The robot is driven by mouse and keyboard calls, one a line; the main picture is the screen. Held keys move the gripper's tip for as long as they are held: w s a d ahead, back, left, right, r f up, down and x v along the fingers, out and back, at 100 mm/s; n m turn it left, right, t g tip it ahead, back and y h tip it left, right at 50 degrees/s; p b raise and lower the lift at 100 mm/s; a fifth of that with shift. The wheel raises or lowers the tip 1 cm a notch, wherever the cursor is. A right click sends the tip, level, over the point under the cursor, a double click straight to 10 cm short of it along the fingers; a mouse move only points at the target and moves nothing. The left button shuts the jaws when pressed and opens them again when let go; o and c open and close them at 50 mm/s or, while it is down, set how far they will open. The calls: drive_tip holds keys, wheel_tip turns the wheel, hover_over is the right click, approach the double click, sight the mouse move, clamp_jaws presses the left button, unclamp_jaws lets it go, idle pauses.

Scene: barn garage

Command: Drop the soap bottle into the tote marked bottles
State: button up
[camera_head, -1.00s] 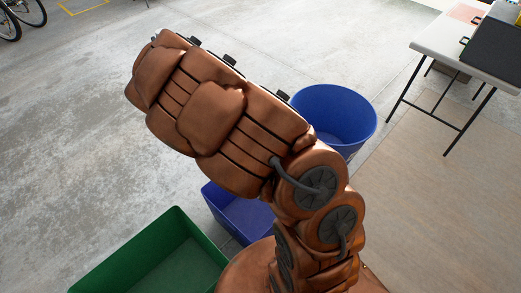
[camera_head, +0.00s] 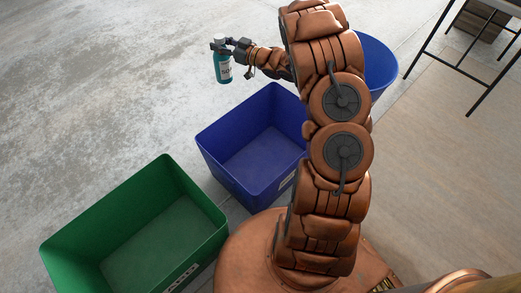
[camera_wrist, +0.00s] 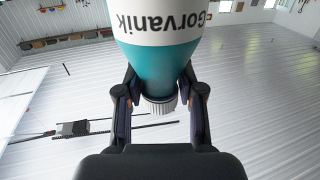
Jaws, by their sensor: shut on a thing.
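The soap bottle (camera_head: 223,70) is teal with a white label and white cap. It hangs roughly upright in my gripper (camera_head: 220,45), above the floor beyond the blue tote. In the wrist view my gripper (camera_wrist: 160,100) is shut on the soap bottle (camera_wrist: 158,55) near its capped end; the label reads "Gorvanik". An empty blue tote (camera_head: 217,158) and an empty green tote (camera_head: 70,262) stand on the floor. Each has a small label on its near side, too small to read, so I cannot tell which is marked bottles.
A round blue bin (camera_head: 376,62) stands behind my arm, partly hidden. A table with dark legs (camera_head: 436,30) is at the upper right, with a wooden crate (camera_head: 483,20) by it. The concrete floor at the left is clear.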

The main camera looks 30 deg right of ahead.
drive_tip(key=s+d+f+n+y+b, duration=0.1)
drive_tip(key=s+d+f+b, duration=0.2)
drive_tip(key=f, duration=0.6)
drive_tip(key=s+d+f+g+y+b, duration=0.1)
drive_tip(key=s+d+f+b, duration=0.2)
drive_tip(key=s+f+b, duration=0.4)
drive_tip(key=s+d+f+n+g+y+b, duration=0.1)
drive_tip(key=s+d+f+b, duration=0.3)
drive_tip(key=f, duration=0.6)
drive_tip(key=shift+s+f+n+y+b, duration=0.3)
drive_tip(key=shift+s+f+b, duration=0.1)
drive_tip(key=shift+s+b, duration=0.55)
drive_tip(key=shift+d, duration=0.1)
drive_tip(key=o, duration=1.1)
drive_tip(key=shift+v, duration=3.7)
drive_tip(key=shift+r, duration=0.1)
